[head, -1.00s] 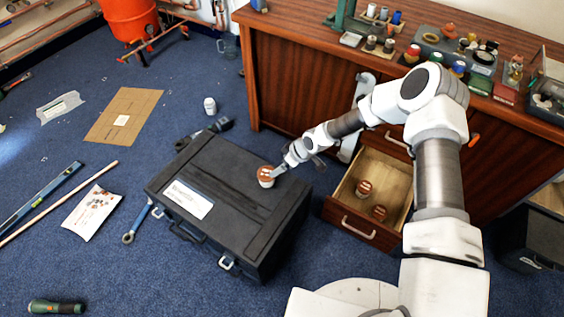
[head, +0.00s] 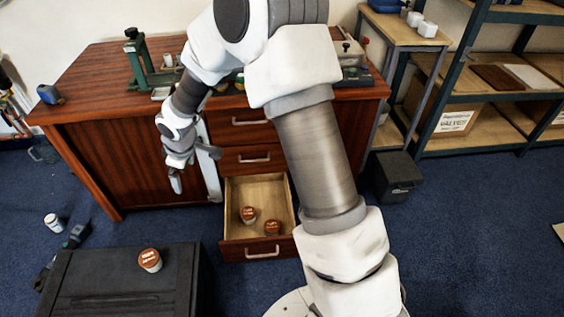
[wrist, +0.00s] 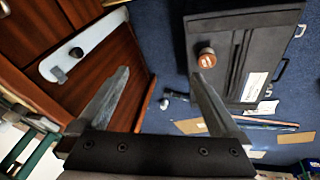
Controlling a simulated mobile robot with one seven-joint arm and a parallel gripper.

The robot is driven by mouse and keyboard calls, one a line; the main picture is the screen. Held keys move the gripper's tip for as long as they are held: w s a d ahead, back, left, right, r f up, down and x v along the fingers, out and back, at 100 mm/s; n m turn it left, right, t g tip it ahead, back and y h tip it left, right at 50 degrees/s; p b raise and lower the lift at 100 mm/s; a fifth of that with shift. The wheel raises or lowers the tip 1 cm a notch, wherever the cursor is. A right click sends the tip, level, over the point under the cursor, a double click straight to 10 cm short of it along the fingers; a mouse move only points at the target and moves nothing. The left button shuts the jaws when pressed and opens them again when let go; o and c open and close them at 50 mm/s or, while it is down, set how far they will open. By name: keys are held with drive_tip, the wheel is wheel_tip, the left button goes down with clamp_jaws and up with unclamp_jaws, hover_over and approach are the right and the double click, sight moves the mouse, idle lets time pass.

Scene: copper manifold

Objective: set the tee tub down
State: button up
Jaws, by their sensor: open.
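A small tub with a copper-brown lid (head: 150,260) stands upright on the black toolbox (head: 110,290), near its right side. The same tub shows in the wrist view (wrist: 207,58), with the toolbox (wrist: 245,22) under it. My gripper (head: 176,185) is in front of the cabinet, up and to the right of the tub and apart from it. In the wrist view my gripper's two fingers (wrist: 160,85) are wide apart with nothing between them. Two similar tubs (head: 248,214) (head: 272,228) stand inside the open drawer (head: 260,249).
The wooden cabinet (head: 90,120) stands behind my gripper, its bottom drawer pulled out. A white bottle (head: 53,223) and a power tool (head: 76,236) lie near the toolbox. A black bin (head: 397,178) and shelving are at right. Floor between toolbox and drawer is clear.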

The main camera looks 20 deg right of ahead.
drive_tip(key=s+d+r+m+t+h, duration=0.1)
drive_tip(key=s+d+r+m, duration=0.2)
drive_tip(key=s+d+r, duration=0.45)
drive_tip(key=s+d+r+m+h, duration=0.15)
drive_tip(key=d+r, duration=0.25)
drive_tip(key=r, duration=0.6)
drive_tip(key=s+d+r+m, duration=0.2)
drive_tip(key=s+r+m, duration=0.1)
drive_tip(key=s, duration=0.6)
drive_tip(key=s+d+r+m+y, duration=0.1)
drive_tip(key=s+d+r+m, duration=0.1)
drive_tip(key=s, duration=0.8)
drive_tip(key=shift+d+r+m+t, duration=0.35)
drive_tip(key=shift+r+m, duration=0.25)
drive_tip(key=shift+m, duration=0.35)
